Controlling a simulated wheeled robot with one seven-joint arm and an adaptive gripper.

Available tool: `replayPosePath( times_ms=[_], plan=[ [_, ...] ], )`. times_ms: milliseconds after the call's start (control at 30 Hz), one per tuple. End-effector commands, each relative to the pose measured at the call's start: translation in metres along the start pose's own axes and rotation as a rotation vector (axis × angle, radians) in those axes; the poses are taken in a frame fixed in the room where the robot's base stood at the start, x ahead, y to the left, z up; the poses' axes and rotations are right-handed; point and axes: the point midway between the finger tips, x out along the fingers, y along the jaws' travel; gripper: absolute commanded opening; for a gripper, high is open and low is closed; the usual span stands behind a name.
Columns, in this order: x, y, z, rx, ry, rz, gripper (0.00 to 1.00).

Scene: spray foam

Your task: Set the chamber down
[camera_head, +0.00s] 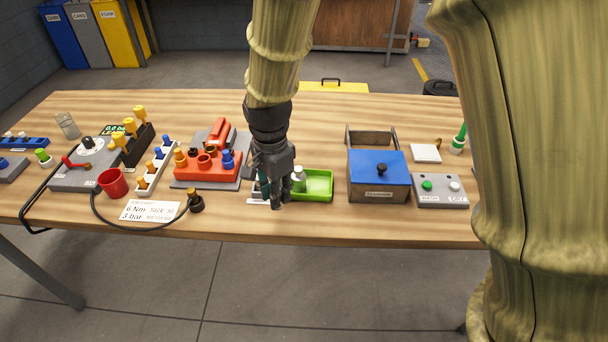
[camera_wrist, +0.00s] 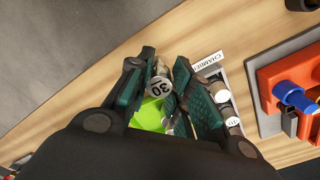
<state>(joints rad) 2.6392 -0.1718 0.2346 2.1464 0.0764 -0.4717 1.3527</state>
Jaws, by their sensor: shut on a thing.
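My gripper (camera_head: 270,195) points down over the bench, beside the left end of the green tray (camera_head: 320,186). In the wrist view, my gripper (camera_wrist: 164,65) is shut on a chamber (camera_wrist: 158,88), whose pale round end reads 30. The green tray (camera_wrist: 151,117) shows behind and below it. The fingers cover most of the chamber's body, and I cannot tell whether it touches the tray. A grey-white cylinder (camera_head: 298,180) shows at the tray's left end in the head view. A holder labelled CHAMBER (camera_wrist: 207,62) lies beside the right finger, with pale round-ended pieces (camera_wrist: 221,93) in it.
The red fixture (camera_head: 207,165) stands left of my gripper. The blue-lidded box (camera_head: 378,172) and the wash/dry panel (camera_head: 440,190) stand to the right. A red cup (camera_head: 113,183) and a hose are farther left. A bare strip of table (camera_head: 300,222) runs along the front edge.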

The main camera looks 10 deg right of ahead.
Motion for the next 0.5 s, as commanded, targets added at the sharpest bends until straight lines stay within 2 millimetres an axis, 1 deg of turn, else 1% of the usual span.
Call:
replayPosePath(
  times_ms=[167, 367, 500],
  plan=[
    [0.0, -0.006, -0.019, -0.01, -0.003, 0.0, 0.0],
    [0.004, -0.013, -0.055, -0.019, -0.003, -0.001, 0.0],
    [0.006, -0.016, -0.084, -0.019, -0.003, -0.001, 0.0]
  ],
)
